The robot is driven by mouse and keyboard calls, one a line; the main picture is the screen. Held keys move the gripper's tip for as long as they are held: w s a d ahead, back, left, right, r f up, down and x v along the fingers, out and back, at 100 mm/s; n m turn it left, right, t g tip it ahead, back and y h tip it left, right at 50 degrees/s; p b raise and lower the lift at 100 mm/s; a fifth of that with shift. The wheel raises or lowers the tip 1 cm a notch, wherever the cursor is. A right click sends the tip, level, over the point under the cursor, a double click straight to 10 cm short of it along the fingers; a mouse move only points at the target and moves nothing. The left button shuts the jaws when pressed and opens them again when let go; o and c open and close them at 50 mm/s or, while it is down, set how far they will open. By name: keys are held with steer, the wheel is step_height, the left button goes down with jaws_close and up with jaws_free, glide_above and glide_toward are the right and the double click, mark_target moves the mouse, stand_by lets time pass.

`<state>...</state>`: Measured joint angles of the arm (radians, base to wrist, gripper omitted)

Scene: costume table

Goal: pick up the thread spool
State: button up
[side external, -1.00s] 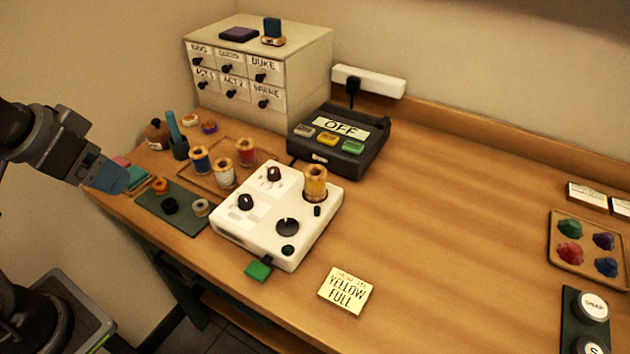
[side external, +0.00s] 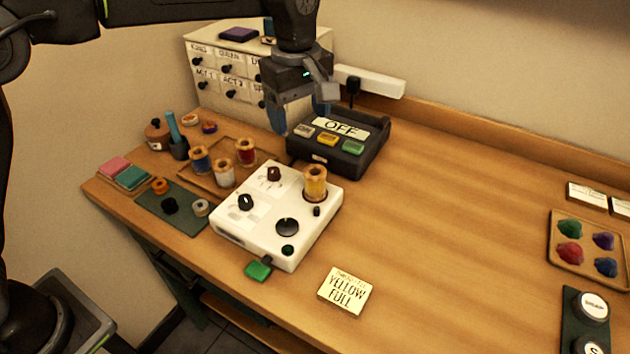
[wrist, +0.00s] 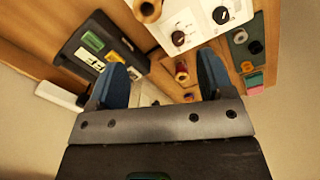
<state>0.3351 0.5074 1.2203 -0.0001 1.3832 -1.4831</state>
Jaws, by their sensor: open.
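A yellow thread spool (side external: 315,184) stands upright on the white control box (side external: 250,232); in the wrist view a spool (wrist: 148,9) at the top edge appears to be this one. A blue spool (side external: 200,160), a white spool (side external: 224,174) and a red spool (side external: 245,153) stand on a wooden tray (side external: 188,176) left of the box. My gripper (side external: 299,112) is open and points down, above and left of the black OFF device (side external: 325,160). In the wrist view the red spool (wrist: 182,72) shows between the blue fingertips. Nothing is held.
A drawer cabinet (side external: 222,92) stands at the back left, close to my gripper. A power strip (side external: 385,84) is on the wall. A YELLOW FULL card (side external: 345,290) lies at the front. The middle right of the table is clear.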

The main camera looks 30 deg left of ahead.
mark_target(315, 180)
steer(key=shift+n, duration=0.5)
steer(key=f, duration=0.3)
steer(key=d+f, duration=0.1)
steer(key=f, duration=0.3)
steer(key=w+f, duration=0.1)
steer(key=f, duration=0.2)
steer(key=shift+d+f, duration=0.25)
steer(key=shift+d, duration=0.1)
steer(key=f, duration=0.5)
steer(key=shift+w+d, duration=0.15)
steer(key=shift+w, duration=0.05)
steer(key=c, duration=1)
steer(key=shift+r, duration=0.15)
